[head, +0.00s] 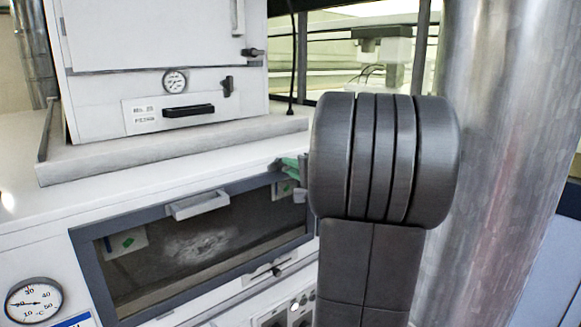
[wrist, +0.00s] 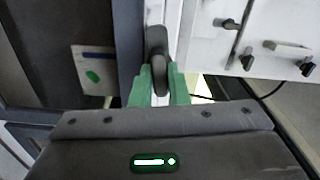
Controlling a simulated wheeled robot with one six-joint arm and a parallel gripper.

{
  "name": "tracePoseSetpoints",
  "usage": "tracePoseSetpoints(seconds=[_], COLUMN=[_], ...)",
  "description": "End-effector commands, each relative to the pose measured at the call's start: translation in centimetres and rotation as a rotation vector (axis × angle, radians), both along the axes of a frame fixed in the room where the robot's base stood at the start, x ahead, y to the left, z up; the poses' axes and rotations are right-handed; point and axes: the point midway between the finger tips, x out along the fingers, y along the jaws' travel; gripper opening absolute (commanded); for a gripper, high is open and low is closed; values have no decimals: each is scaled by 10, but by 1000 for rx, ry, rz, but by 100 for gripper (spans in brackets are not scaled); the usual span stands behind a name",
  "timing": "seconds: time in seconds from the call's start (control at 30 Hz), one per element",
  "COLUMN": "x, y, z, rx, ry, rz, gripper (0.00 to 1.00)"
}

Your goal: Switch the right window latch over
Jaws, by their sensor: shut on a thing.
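In the wrist view my gripper (wrist: 158,86) has its green fingers closed on the right window latch (wrist: 156,45), a dark rounded handle. The latch sits at the edge of the window frame (wrist: 128,40) and points along the picture's vertical. In the head view the green fingers of my gripper (head: 291,165) show at the upper right corner of the dark window (head: 200,245). A small grey part of the latch (head: 300,190) shows there. My arm hides the area to the right of it.
A white oven (head: 165,60) with a dial and black handle stands on a slab above the window. A pale bar handle (head: 198,204) sticks out from the window's top edge. A thick metal column (head: 500,150) stands close on the right. A thermometer dial (head: 34,300) is at lower left.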

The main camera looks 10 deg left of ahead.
Motion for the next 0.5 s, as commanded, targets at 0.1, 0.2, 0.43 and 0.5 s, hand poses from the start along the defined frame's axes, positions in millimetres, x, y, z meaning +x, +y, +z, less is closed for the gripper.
tracePoseSetpoints(seconds=[0.1, 0.2, 0.43, 0.5], x=[-2, -1, -1, -1], y=[3, 3, 3, 3], z=[0, 0, 2, 3], rx=[37, 73, 114, 115], ry=[38, 84, 138, 140], rz=[8, 8, 8, 8], gripper=[0, 0, 0, 0])
